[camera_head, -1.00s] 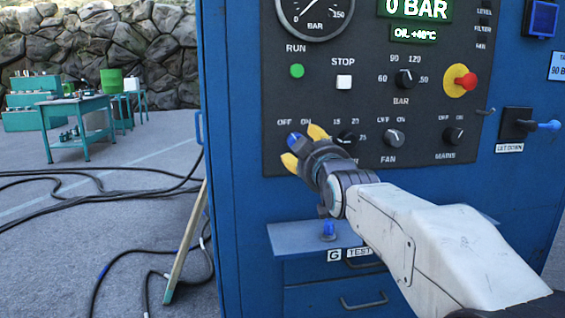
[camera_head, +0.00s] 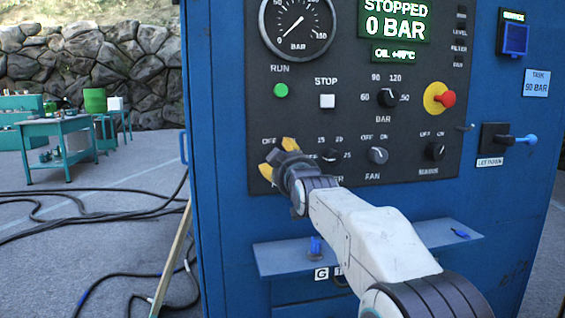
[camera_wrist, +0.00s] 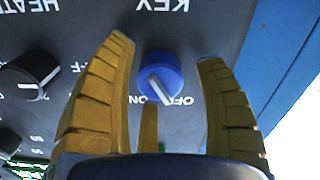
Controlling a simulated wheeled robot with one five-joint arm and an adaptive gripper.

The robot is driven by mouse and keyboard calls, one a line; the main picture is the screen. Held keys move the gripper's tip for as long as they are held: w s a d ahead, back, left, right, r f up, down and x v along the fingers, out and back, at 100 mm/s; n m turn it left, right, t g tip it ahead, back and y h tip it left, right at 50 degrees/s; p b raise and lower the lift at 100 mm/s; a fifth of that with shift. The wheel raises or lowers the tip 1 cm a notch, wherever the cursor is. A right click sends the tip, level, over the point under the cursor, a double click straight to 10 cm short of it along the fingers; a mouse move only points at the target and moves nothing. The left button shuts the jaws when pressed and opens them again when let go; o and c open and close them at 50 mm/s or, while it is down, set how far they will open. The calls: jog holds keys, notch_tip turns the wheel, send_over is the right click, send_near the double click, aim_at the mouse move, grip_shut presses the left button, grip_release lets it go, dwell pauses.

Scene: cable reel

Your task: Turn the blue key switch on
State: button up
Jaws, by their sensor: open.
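The blue key switch (camera_wrist: 160,76) is a round knob with a white line, under an upside-down KEY label in the wrist view. Its line slants down to the right, toward the OFF label. My gripper (camera_wrist: 164,52) is open, with one yellow finger on each side of the knob and visible gaps between. A thin yellow part of the gripper stands just below the knob in that view. In the head view my gripper (camera_head: 278,158) is at the panel's lower left and largely hides the switch. Whether the fingers touch the panel cannot be told.
The black control panel (camera_head: 400,60) carries a FAN knob (camera_head: 377,156), a MAINS knob (camera_head: 435,151) and a red stop button (camera_head: 447,98). The display (camera_head: 394,20) reads STOPPED, 0 BAR. A blue shelf (camera_head: 400,243) juts out below. Cables (camera_head: 80,215) lie on the floor at left.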

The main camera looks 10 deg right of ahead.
jog(key=shift+c, duration=0.2)
jog(key=c, duration=1.1)
jog(key=shift+r, duration=0.1)
jog(key=shift+c, duration=0.2)
jog(key=m, duration=0.5)
jog(key=shift+m, duration=0.4)
jog(key=m, duration=0.6)
jog(key=shift+r, duration=0.15)
